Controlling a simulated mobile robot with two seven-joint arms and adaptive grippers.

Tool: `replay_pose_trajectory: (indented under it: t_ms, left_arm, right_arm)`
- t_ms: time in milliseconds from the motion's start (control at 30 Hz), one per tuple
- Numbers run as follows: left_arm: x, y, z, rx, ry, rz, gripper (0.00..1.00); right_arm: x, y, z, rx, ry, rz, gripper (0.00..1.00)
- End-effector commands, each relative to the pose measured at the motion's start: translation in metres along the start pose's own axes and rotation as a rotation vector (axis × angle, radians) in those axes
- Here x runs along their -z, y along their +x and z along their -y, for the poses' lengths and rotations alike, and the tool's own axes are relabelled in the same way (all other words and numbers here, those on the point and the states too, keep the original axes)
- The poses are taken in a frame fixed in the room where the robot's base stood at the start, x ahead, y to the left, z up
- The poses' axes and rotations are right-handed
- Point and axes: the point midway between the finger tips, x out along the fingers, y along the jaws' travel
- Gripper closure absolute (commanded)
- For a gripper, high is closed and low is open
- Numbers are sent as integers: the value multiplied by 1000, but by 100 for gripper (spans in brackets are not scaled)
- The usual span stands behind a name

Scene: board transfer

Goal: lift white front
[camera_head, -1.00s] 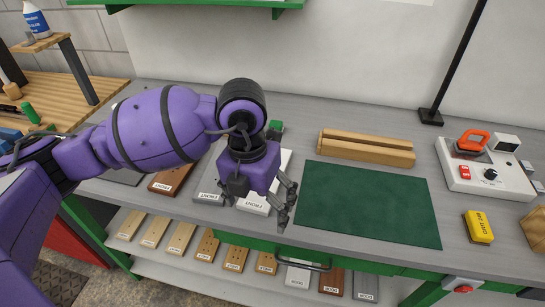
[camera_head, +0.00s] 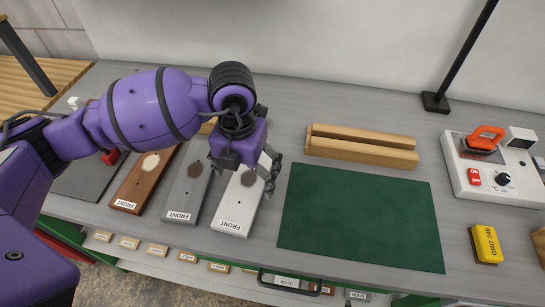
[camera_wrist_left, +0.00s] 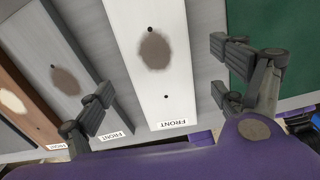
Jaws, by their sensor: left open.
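The white front (camera_head: 236,212) is a white board with a dark round patch and a "FRONT" label, lying flat on the grey workbench. In the left wrist view the white front (camera_wrist_left: 158,85) runs between my open fingers, below them. My left gripper (camera_head: 246,172) is open and empty over the white board's far part; it also shows in the left wrist view (camera_wrist_left: 165,90). The gripper hides the board's far end in the head view. I cannot tell its exact height above the board. My right gripper is not in view.
A grey front (camera_head: 182,200) and a brown front (camera_head: 133,190) lie left of the white one. A green mat (camera_head: 360,220) lies close on the right.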

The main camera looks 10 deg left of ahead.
Motion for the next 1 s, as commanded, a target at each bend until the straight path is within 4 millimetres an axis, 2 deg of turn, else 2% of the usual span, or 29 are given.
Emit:
replay_pose_trajectory:
  t_ms: [100, 200, 467, 867, 1000]
  left_arm:
    - [2, 18, 0, 1, 0, -2, 12]
    - [1, 27, -1, 0, 0, -2, 12]
    - [1, 29, -1, 0, 0, -1, 13]
    - [1, 28, -1, 0, 0, 0, 66]
    - [1, 28, -1, 0, 0, 1, 68]
  right_arm:
    - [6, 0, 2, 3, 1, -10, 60]
    - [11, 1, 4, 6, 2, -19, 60]
    - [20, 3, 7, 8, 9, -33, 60]
    - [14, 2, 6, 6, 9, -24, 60]
    - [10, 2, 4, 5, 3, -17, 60]
